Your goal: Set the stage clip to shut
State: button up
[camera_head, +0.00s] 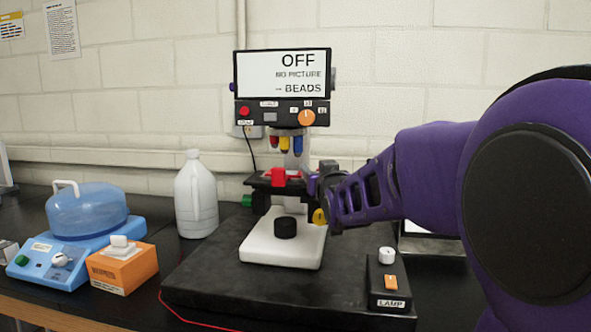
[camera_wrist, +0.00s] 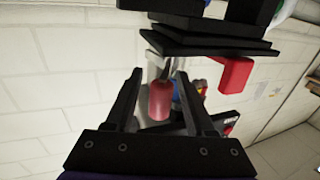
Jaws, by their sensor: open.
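The microscope stage (camera_head: 262,184) is a dark plate under the objectives, and it also shows as stacked black plates in the wrist view (camera_wrist: 205,40). A red block, which looks like the stage clip (camera_head: 278,176), sits on the stage. It appears right of the fingers in the wrist view (camera_wrist: 236,75). I cannot tell whether the clip is open or shut. My gripper (camera_head: 318,184) is just right of the stage. In the wrist view my gripper (camera_wrist: 159,75) is open, with nothing held. A red objective (camera_wrist: 160,100) shows beyond and between the fingers.
The microscope screen (camera_head: 284,74) reads OFF, NO PICTURE, BEADS. Coloured objectives (camera_head: 285,144) hang above the stage. A lamp box (camera_head: 390,282) stands at front right. A white jug (camera_head: 196,195), an orange box (camera_head: 123,268) and a blue domed device (camera_head: 75,235) are left.

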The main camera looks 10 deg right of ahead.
grip_shut()
jog(key=shift+d+r+n+y+p, duration=0.1)
jog(key=shift+d+n+y+p, duration=0.05)
jog(key=shift+n+y+p, duration=0.45)
jog(key=shift+y+p, duration=0.4)
jog(key=shift+y, duration=0.1)
jog(key=n+y+p, duration=0.1)
jog(key=y+p, duration=0.1)
jog(key=n+g+y+p, duration=0.1)
jog(key=n+y+p, duration=0.1)
jog(key=p, duration=0.1)
jog(key=n+g+y+p, duration=0.1)
jog(key=y+p, duration=0.1)
jog(key=shift+w+d+r+p, duration=0.2)
jog(key=shift+w+d+p, duration=0.05)
jog(key=shift+p, duration=0.1)
jog(key=n+g+y, duration=0.1)
jog(key=n+g+y+p, duration=0.1)
jog(key=y, duration=0.1)
jog(key=n+g+y, duration=0.1)
jog(key=shift+w+f+n+g+y+p, duration=0.2)
jog(key=shift+f+n+g+y+p, duration=0.1)
jog(key=shift+n+g+p, duration=0.1)
jog(key=shift+w+a+n+g+y, duration=0.1)
jog(key=shift+w+n+g+y, duration=0.05)
jog(key=shift+n+g+y, duration=1.2)
jog(key=shift+n+g, duration=0.25)
jog(key=shift+g, duration=0.3)
